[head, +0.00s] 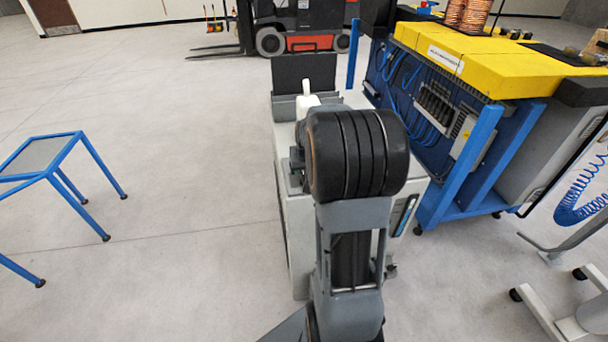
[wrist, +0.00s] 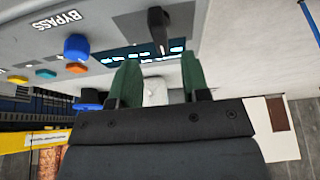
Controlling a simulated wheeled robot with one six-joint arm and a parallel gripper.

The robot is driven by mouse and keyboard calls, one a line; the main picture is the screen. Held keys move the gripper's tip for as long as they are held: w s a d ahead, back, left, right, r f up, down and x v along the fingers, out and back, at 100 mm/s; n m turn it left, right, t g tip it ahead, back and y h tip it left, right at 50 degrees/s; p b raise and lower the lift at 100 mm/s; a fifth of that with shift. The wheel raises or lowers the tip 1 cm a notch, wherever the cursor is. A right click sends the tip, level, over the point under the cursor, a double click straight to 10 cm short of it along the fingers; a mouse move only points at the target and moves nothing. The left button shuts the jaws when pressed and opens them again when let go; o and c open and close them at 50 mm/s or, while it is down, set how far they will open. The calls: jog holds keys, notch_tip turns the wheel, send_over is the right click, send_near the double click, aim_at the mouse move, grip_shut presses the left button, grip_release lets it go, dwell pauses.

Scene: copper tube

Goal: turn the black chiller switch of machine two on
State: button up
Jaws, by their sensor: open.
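In the wrist view, a black switch handle (wrist: 158,28) sticks out from a grey panel (wrist: 115,12). My gripper (wrist: 159,62) has two green fingers, open with a wide gap and nothing between them. The handle shows past the fingertips, roughly in line with the gap and apart from both fingers in the picture. I cannot tell the exact distance or whether the switch is on. In the head view, my arm reaches over a white cabinet (head: 291,240) and hides the gripper and the switch.
A blue-framed bench with a yellow top (head: 480,60) stands right of the cabinet. A forklift (head: 300,25) is behind. Floor is clear between the cabinet and a blue-legged table (head: 38,155).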

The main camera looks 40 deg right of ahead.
aim_at(304, 175)
jog(key=shift+x, duration=3)
grip_shut()
